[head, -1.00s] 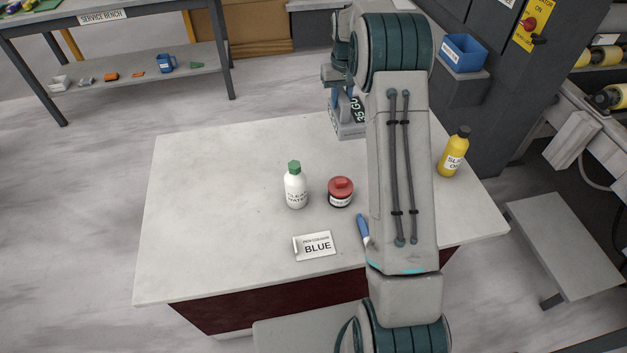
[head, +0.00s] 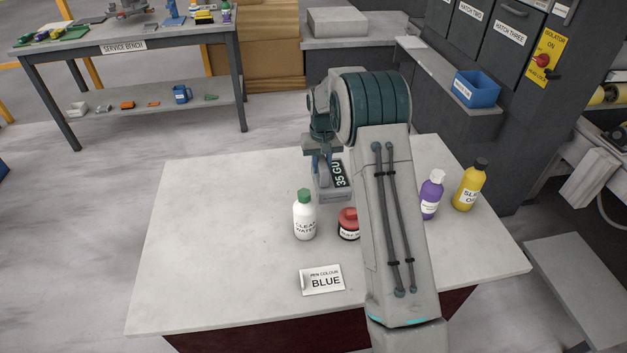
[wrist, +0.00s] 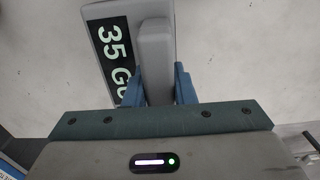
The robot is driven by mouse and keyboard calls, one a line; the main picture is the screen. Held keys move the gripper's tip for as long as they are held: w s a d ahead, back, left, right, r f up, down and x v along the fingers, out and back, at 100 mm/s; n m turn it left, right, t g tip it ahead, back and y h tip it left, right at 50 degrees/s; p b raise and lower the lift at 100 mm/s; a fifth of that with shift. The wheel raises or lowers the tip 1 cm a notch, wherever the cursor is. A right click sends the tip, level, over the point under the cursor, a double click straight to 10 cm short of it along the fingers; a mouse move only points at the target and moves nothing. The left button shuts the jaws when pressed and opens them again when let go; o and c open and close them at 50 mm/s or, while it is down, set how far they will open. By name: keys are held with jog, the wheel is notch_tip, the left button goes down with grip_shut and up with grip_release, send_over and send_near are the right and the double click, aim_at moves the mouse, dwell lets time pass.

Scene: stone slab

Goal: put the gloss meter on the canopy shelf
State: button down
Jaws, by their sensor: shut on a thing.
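The gloss meter is a grey block with a black display reading "35 GU" (head: 338,174). My gripper (head: 322,160) is shut on it and holds it over the stone slab (head: 215,225), behind the white and red containers. In the wrist view the gloss meter (wrist: 107,25) shows its display to the left of the raised grey part between the blue fingers of my gripper (wrist: 161,88). Part of the gloss meter is hidden by my arm in the head view. I cannot tell which surface is the canopy shelf; no label for it is readable.
On the slab stand a white green-capped bottle (head: 304,218), a red-lidded jar (head: 348,226), a purple bottle (head: 431,198) and a yellow bottle (head: 470,187). A "BLUE" card (head: 322,280) lies in front. A blue bin (head: 477,88) sits on a grey ledge behind right. The slab's left is clear.

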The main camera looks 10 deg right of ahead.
aim_at(312, 169)
jog(key=shift+a+f+p, duration=0.2)
jog(key=shift+a+f, duration=0.25)
jog(key=shift+f, duration=0.5)
jog(key=shift+a+f+p, duration=0.2)
jog(key=shift+a+f, duration=0.25)
jog(key=shift+f, duration=0.45)
jog(key=shift+a+f+p, duration=0.2)
jog(key=shift+a+f, duration=0.25)
jog(key=shift+f, duration=0.5)
jog(key=shift+f, duration=0.1)
jog(key=c, duration=1.2)
grip_release()
jog(key=shift+s, duration=0.1)
